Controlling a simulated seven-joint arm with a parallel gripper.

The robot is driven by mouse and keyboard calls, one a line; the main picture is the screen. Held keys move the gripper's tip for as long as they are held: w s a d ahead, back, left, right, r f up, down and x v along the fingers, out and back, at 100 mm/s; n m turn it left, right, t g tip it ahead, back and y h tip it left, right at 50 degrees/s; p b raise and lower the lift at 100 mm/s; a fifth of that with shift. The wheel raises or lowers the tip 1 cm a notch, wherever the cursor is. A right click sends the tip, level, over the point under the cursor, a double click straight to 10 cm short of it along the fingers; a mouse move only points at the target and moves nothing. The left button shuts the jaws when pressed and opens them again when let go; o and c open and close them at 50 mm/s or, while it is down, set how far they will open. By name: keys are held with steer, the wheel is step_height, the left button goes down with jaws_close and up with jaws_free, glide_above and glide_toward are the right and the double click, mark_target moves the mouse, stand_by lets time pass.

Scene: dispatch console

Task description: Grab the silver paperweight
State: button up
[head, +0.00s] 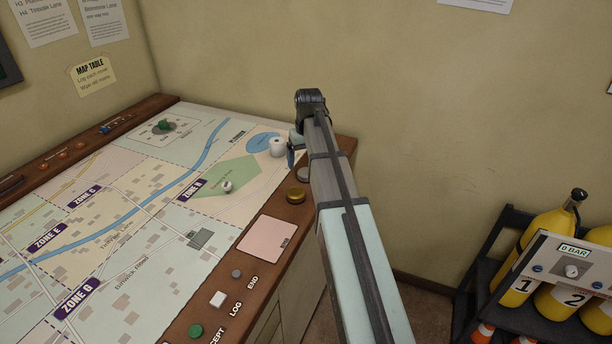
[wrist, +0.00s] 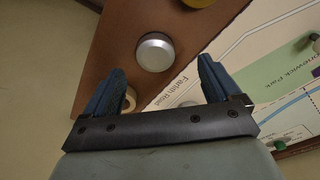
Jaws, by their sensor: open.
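The silver paperweight (wrist: 155,52) is a round, low metal disc on the brown wooden rim of the map table. In the wrist view it lies just beyond and between the fingertips, apart from both. In the head view a grey part of it (head: 303,174) shows beside my arm, which hides the rest. My gripper (wrist: 160,68) is open and empty, with its two blue fingers on either side of the paperweight's line. In the head view the gripper (head: 292,152) is above the table's far right corner, mostly hidden by my wrist.
A gold disc (head: 295,195) sits close beside the silver one on the rim. A white cylinder (head: 277,147) and a small white piece (head: 227,187) stand on the map. A cream round thing (wrist: 130,99) shows partly behind the left finger. A pink pad (head: 265,239) lies nearer.

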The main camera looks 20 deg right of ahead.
mark_target(306, 171)
steer(key=shift+w+d+f, duration=0.1)
steer(key=shift+w+f, duration=0.1)
steer(key=shift+f, duration=0.75)
steer(key=shift+w+d+f, duration=0.15)
steer(key=shift+w+f, duration=0.05)
steer(key=shift+f, duration=0.8)
steer(key=shift+w+d+f, duration=0.1)
steer(key=shift+w+f, duration=0.1)
steer(key=shift+f, duration=0.75)
steer(key=c, duration=1.5)
